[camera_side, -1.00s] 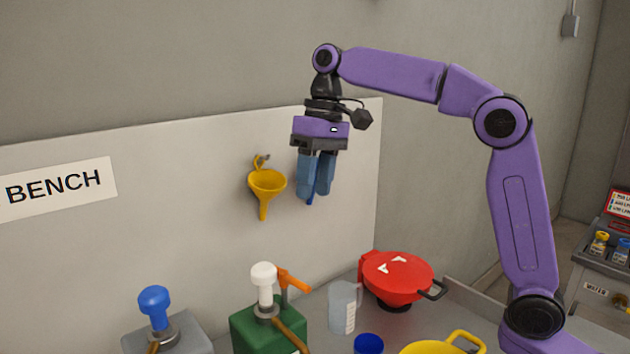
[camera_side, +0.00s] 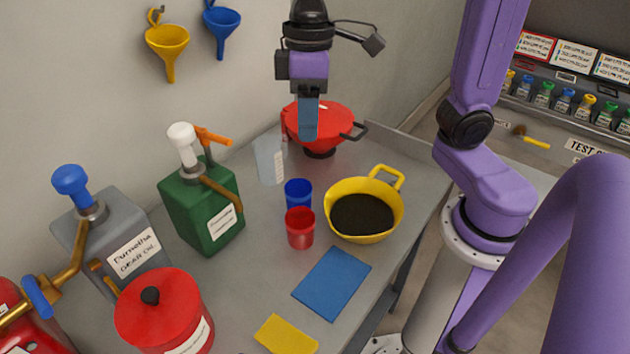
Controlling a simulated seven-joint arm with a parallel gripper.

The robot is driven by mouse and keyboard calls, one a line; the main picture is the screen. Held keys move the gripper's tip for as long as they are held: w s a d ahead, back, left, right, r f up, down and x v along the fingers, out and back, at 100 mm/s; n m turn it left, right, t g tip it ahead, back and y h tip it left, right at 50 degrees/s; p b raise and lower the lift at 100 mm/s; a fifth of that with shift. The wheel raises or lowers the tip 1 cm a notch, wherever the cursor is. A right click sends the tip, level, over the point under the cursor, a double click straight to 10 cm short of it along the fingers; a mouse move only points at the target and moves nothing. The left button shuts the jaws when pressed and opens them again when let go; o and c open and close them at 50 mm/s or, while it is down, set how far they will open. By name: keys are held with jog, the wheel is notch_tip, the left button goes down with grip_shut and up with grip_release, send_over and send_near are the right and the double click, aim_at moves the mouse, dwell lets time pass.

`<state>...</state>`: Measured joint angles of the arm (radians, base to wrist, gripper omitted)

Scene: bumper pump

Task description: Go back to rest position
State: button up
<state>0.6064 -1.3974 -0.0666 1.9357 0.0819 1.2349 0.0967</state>
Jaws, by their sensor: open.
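The bench (camera_side: 260,275) holds a green pump can (camera_side: 205,210), a grey pump can (camera_side: 115,245), a clear jug (camera_side: 269,160), blue (camera_side: 298,193) and red (camera_side: 300,228) cups, a yellow pan (camera_side: 363,212), a red pot (camera_side: 165,312) and a blue mat (camera_side: 332,283).

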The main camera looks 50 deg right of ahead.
jog(key=s+d+f+n, duration=0.2)
jog(key=s+d+f, duration=0.2)
jog(key=s, duration=0.2)
jog(key=s+d+f+n, duration=0.3)
jog(key=s+d+f, duration=0.1)
jog(key=s, duration=0.3)
jog(key=shift+f+t+h, duration=0.3)
jog(key=shift+f, duration=0.2)
